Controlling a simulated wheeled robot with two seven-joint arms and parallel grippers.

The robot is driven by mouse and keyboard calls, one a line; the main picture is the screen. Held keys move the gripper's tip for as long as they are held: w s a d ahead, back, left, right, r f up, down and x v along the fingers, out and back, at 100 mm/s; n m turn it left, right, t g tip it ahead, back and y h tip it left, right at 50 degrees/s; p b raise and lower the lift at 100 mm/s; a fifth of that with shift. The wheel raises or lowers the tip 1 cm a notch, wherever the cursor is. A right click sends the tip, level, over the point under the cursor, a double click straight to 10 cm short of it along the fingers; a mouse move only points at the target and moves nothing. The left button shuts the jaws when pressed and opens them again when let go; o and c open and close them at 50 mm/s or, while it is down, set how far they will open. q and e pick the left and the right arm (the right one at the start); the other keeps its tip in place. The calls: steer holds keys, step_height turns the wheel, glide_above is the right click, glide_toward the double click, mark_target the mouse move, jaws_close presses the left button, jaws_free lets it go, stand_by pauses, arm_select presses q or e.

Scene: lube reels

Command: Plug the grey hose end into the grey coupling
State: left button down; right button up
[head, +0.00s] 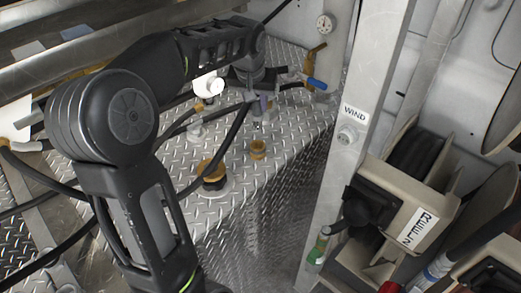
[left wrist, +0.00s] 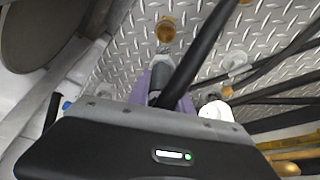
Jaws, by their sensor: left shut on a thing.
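My left gripper (head: 258,102) is shut on the grey hose end, above the tread-plate deck. In the left wrist view the grey hose end (left wrist: 160,66) sits between the purple-grey fingers (left wrist: 158,88), with its tip pointing away from the gripper. A black hose runs from it across the view. A pale grey coupling (head: 197,130), which looks like the grey coupling, stands on the deck left of the gripper in the head view. It also shows in the left wrist view (left wrist: 235,61), right of the hose end and apart from it. My right gripper is not in view.
A white fitting (head: 209,84) is beside my arm. Black hoses cross the deck. A post marked WIND (head: 352,112) and hose reels stand right.

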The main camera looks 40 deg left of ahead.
mark_target(256, 127)
arm_select(q)
steer(key=shift+w+f+p, duration=0.1)
steer(key=shift+f+p, duration=0.25)
steer(key=shift+f, duration=2.85)
steer(key=shift+f, duration=1.85)
steer(key=shift+f, duration=0.1)
steer(key=shift+f, duration=0.15)
steer(key=c, duration=1.1)
jaws_free()
steer(key=shift+c, duration=0.2)
steer(key=shift+r, duration=0.2)
